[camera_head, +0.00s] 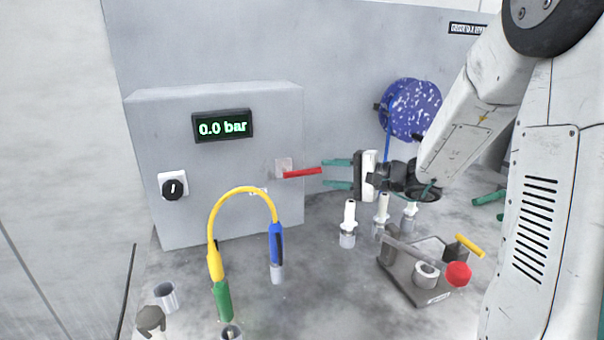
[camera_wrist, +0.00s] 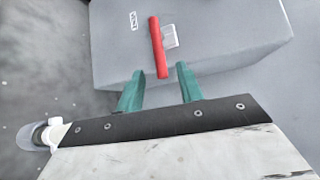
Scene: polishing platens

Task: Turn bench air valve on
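The bench air valve shows as a red lever handle (camera_head: 302,172) on a pale square plate (camera_head: 284,166) on the front of a grey box. The handle sticks out to the right, roughly level in the head view. My gripper (camera_head: 324,173) has teal fingers, spread apart just right of the handle's free end. In the wrist view the red handle (camera_wrist: 158,45) runs down to between the fingertips of my gripper (camera_wrist: 160,70), with gaps on both sides. I cannot tell how deep the handle's end sits between the fingers. The display (camera_head: 223,126) reads 0.0 bar.
The grey box (camera_head: 240,215) also has a black knob (camera_head: 173,188). A yellow hose (camera_head: 243,190) arches in front of it. Below my gripper stand several white-topped fittings (camera_head: 349,215) and a fixture with a red knob (camera_head: 458,274). A blue reel (camera_head: 410,108) hangs behind.

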